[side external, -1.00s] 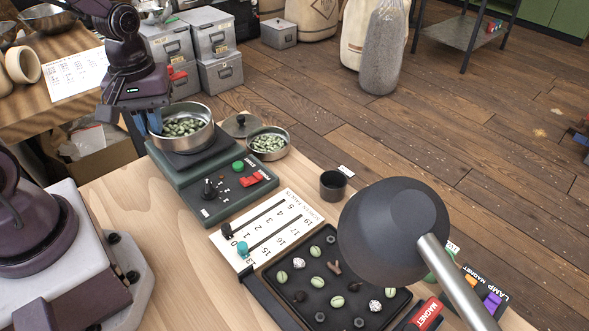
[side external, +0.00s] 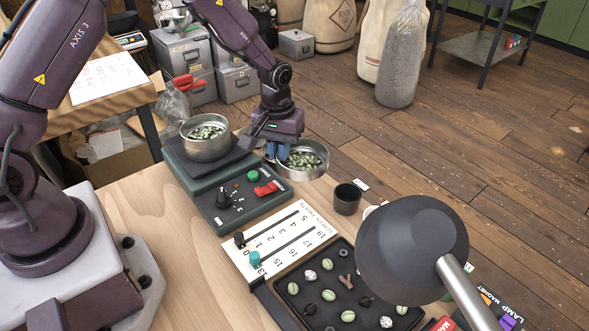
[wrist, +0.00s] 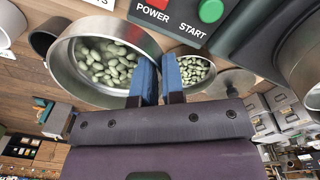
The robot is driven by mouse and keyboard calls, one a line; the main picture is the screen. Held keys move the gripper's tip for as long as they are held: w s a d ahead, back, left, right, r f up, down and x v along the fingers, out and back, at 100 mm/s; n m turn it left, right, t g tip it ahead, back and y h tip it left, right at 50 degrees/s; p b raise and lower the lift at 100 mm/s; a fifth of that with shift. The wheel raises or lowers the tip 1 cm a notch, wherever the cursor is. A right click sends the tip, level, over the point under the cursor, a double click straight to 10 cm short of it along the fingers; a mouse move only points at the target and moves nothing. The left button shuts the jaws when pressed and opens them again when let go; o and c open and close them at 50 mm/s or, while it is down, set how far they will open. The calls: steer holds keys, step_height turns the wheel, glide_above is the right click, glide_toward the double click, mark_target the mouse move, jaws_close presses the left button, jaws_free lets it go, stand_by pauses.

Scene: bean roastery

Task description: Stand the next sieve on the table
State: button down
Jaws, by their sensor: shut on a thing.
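My gripper (side external: 278,153) is shut on the near wall of a metal sieve (side external: 312,174) with green beans, held over the far edge of the table. In the wrist view the blue fingers (wrist: 159,75) pinch this sieve's rim, and the sieve (wrist: 68,75) looks roughly level. Another sieve (side external: 205,150) with beans sits on the dark shaker plate (side external: 235,160). A smaller-looking sieve (wrist: 195,84) with beans shows beyond the fingers in the wrist view. In the side view the held sieve mostly hides it.
A dark cup (side external: 347,200) stands on the table to the right of the held sieve. The control panel (side external: 235,208), a number card (side external: 285,240) and a bean tray (side external: 330,318) lie nearer. A lamp (side external: 412,245) overhangs the right.

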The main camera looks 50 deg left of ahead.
mark_target(291, 153)
steer(key=w+f, duration=0.1)
steer(key=f, duration=0.1)
steer(key=w+f, duration=0.2)
steer(key=shift+w+a+f, duration=0.15)
steer(key=shift+w+f, duration=0.15)
steer(key=shift+f, duration=0.75)
steer(key=shift+w+f, duration=0.1)
steer(key=shift+f, duration=0.8)
steer(key=shift+f, duration=0.1)
steer(key=c, duration=1.5)
jaws_free()
